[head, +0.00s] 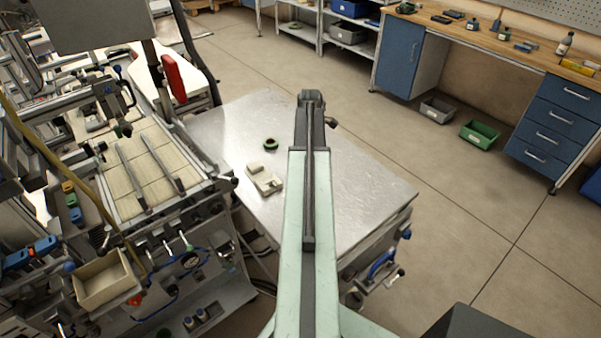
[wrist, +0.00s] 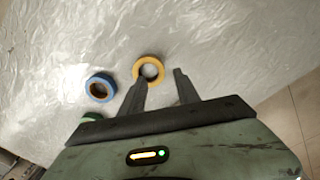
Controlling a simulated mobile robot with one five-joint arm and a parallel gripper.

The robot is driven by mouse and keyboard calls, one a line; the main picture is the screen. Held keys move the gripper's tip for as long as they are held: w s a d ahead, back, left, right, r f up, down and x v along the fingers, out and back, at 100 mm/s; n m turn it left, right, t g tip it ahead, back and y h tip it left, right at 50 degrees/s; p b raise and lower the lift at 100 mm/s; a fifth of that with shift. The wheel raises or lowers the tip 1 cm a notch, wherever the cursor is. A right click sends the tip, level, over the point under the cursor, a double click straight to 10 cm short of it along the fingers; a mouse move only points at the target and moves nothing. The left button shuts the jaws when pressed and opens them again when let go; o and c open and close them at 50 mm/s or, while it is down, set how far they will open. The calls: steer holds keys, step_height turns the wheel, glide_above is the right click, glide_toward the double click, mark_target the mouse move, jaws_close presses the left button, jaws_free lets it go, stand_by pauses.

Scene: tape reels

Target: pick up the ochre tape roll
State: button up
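The ochre tape roll (wrist: 138,64) lies flat on the pale metal table in the wrist view, just beyond my fingertips and slightly left of the gap between them. My gripper (wrist: 159,77) is open and empty, its two dark fingers apart. The left fingertip overlaps the roll's near edge in the picture; I cannot tell whether they touch. In the head view the ochre roll does not show; my arm covers part of the table there.
A blue tape roll (wrist: 91,86) lies left of the ochre one. A cream block-like object (head: 264,180) sits near the left edge of the metal table (head: 365,190). The table's right side is clear.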

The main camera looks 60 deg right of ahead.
steer(key=shift+w+a+f+b, duration=0.15)
steer(key=shift+f+b, duration=0.15)
steer(key=shift+f, duration=0.25)
steer(key=shift+w+d+f+b, duration=0.15)
steer(key=shift+f+b, duration=0.15)
steer(key=shift+f, duration=0.25)
steer(key=f+b, duration=0.5)
steer(key=shift+a+f, duration=0.2)
steer(key=shift+r, duration=0.2)
jaws_close()
